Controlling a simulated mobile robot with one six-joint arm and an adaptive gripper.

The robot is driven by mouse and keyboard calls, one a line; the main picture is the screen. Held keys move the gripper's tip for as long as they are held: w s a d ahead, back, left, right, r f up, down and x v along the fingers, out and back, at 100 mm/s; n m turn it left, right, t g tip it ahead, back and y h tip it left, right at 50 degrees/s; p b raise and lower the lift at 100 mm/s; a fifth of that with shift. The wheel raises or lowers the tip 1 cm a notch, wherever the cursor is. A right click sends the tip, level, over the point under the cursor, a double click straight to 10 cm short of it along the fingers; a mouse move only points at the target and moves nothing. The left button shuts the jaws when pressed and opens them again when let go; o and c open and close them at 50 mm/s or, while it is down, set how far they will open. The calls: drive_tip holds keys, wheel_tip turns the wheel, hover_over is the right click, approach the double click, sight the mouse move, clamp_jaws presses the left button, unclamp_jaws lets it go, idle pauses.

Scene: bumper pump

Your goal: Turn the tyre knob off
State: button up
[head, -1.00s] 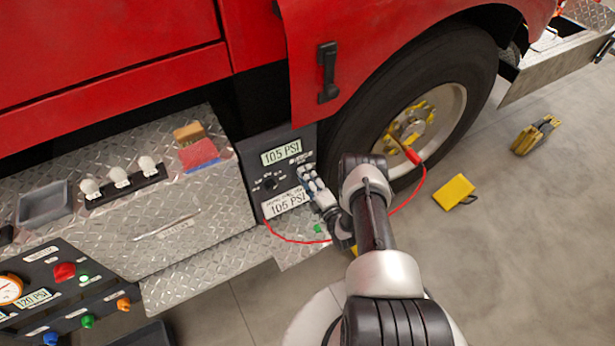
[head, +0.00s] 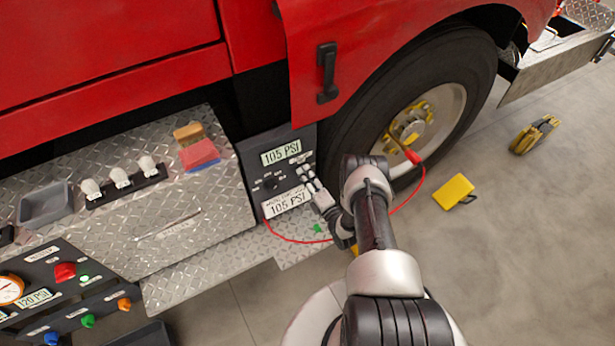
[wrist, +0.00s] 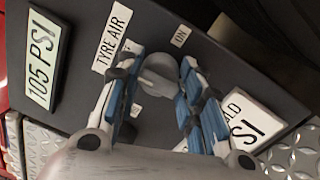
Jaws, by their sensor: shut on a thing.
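The tyre knob (wrist: 158,75) is a grey knob on a dark panel (wrist: 75,100), below the "TYRE AIR" label (wrist: 111,41) and near a small "ON" label (wrist: 180,36) in the wrist view. My gripper (wrist: 160,70) has its two blue-padded fingers on either side of the knob and is shut on it. In the head view my gripper (head: 309,179) is at the right side of the panel (head: 250,158), and it hides the tyre knob there.
Another dark knob (head: 270,182) sits left of my gripper. A red hose (head: 408,203) runs from the panel to the wheel (head: 440,105). A diamond-plate step (head: 195,270) lies below. A yellow block (head: 454,191) is on the floor.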

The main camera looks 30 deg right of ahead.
drive_tip(key=o, duration=1.1)
drive_tip(key=shift+c, duration=0.2)
drive_tip(key=s, duration=1.2)
drive_tip(key=shift+d+f, duration=0.2)
drive_tip(key=shift+f, duration=0.2)
